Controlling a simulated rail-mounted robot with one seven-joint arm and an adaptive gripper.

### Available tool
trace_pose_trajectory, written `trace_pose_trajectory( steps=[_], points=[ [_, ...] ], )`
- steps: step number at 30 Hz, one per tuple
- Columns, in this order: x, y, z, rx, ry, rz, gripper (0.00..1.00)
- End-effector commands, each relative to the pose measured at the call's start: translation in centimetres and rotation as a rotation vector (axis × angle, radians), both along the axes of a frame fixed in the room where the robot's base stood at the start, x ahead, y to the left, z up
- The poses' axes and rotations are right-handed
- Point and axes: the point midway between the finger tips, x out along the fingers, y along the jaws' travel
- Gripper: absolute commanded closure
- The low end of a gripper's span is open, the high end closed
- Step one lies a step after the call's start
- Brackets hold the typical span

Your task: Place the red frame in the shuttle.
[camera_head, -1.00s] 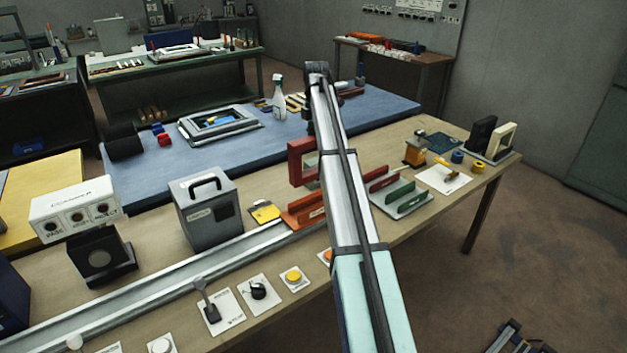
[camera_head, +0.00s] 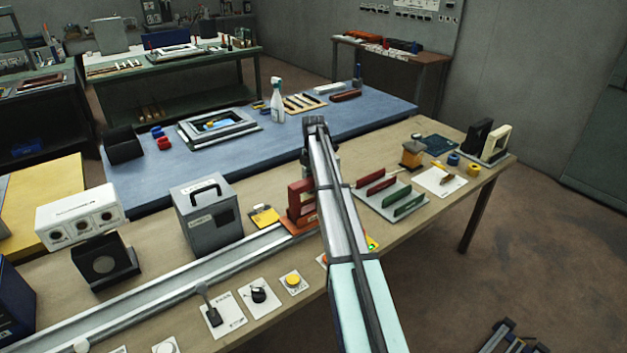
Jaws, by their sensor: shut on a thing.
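The red frame (camera_head: 297,199) is upright over the orange shuttle (camera_head: 291,228), left of my arm. Its lower edge overlaps the shuttle in the picture; I cannot tell whether it is seated in it or just above. My gripper (camera_head: 308,162) points down at the top of the red frame and is shut on it. My arm hides the fingertips and the right parts of the frame and shuttle. The shuttle sits at the right end of the metal rail (camera_head: 190,283).
Control plates with a yellow button (camera_head: 292,281) lie in front of the rail.

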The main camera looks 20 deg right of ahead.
Motion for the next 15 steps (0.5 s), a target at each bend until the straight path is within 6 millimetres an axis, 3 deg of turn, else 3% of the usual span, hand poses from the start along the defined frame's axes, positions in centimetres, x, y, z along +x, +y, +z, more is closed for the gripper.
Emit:
trace_pose_trajectory(
  steps=[13,14,15],
  points=[
    [0.02,-0.01,-0.8,-0.001,-0.001,0.0,1.0],
    [0.01,-0.01,-0.84,0.0,-0.001,0.0,0.52],
    [0.01,-0.01,-0.81,0.0,-0.001,0.0,0.38]
  ],
)
